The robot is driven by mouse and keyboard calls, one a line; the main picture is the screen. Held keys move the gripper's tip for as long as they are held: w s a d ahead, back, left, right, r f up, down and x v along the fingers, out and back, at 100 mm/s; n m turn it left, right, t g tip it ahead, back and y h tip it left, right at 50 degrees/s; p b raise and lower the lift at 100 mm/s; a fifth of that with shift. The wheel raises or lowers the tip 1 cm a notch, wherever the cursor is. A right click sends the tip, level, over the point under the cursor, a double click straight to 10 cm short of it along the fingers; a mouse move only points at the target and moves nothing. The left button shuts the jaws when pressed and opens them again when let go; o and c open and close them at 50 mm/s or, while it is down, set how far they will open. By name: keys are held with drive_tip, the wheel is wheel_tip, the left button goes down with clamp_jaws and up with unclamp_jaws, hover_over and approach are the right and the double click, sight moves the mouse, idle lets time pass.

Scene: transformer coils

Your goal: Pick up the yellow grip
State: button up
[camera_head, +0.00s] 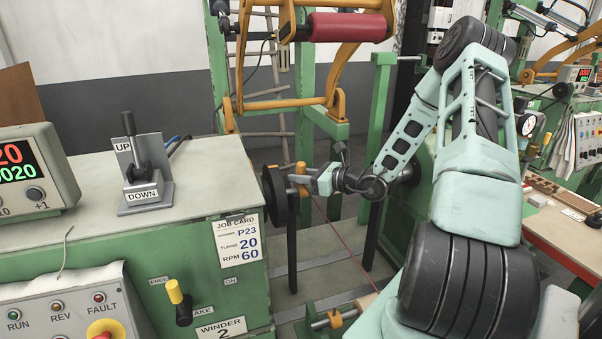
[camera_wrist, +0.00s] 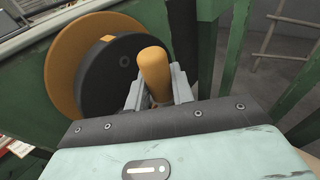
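The yellow grip (camera_wrist: 154,72) is a rounded orange-yellow cylinder. In the wrist view it stands slightly tilted between the grey fingers of my gripper (camera_wrist: 159,88), in front of a black wheel (camera_wrist: 112,70). The fingers flank it closely, but I cannot tell whether both press on it. In the head view the grip (camera_head: 301,176) is upright beside the black wheel (camera_head: 279,196) on the green machine's side. My gripper (camera_head: 312,181) reaches it from the right, and the fingertips are small and partly hidden there.
The green winder cabinet (camera_head: 110,240) stands left, with an UP/DOWN lever (camera_head: 137,165) on top and a yellow-topped brake lever (camera_head: 175,292) in front. Green posts (camera_head: 377,110) stand behind my arm. A red line (camera_head: 340,235) runs low past the gripper.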

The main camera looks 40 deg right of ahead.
clamp_jaws()
drive_tip(key=shift+r+b, duration=1.05)
drive_tip(key=shift+r, duration=3.95)
